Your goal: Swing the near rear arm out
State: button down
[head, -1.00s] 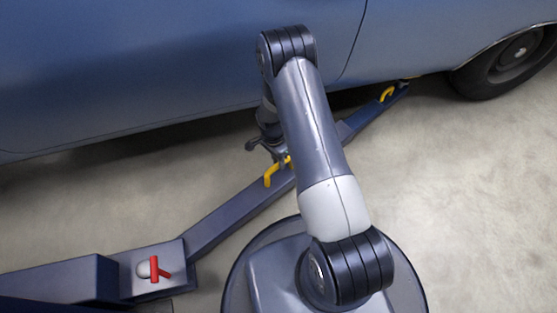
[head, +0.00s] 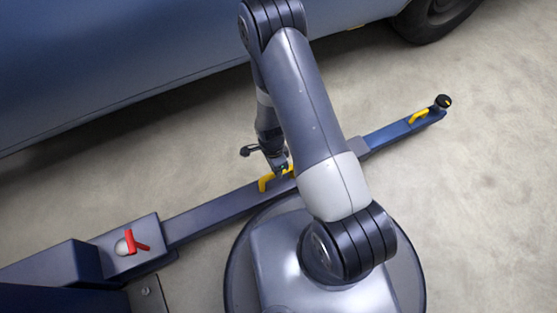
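The near rear arm (head: 218,210) is a long blue-grey lift arm. It runs from a pivot block (head: 128,243) at lower left to a tip with a round black pad (head: 443,101) at right, on open floor clear of the car. A yellow handle (head: 265,184) stands on its middle, and a second yellow handle (head: 419,116) is near the tip. My gripper (head: 280,168) is at the middle handle. Its fingers are small and partly hidden by my arm, so I cannot tell whether they are closed on the handle. A red lever (head: 135,243) sits on the pivot block.
The blue car (head: 120,60) fills the upper left, with a wheel (head: 435,18) at top right. Bare concrete floor (head: 480,200) lies free at right. My round base is close below the lift arm.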

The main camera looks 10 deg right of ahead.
jog(key=shift+s+d, duration=0.15)
jog(key=shift+s, duration=0.5)
jog(key=c, duration=1.3)
grip_release()
jog(key=shift+w, duration=0.15)
jog(key=shift+r, duration=0.25)
notch_tip(320, 180, up, 10)
jog(key=w+p, duration=0.2)
jog(key=p, duration=0.2)
jog(key=shift+a, duration=0.25)
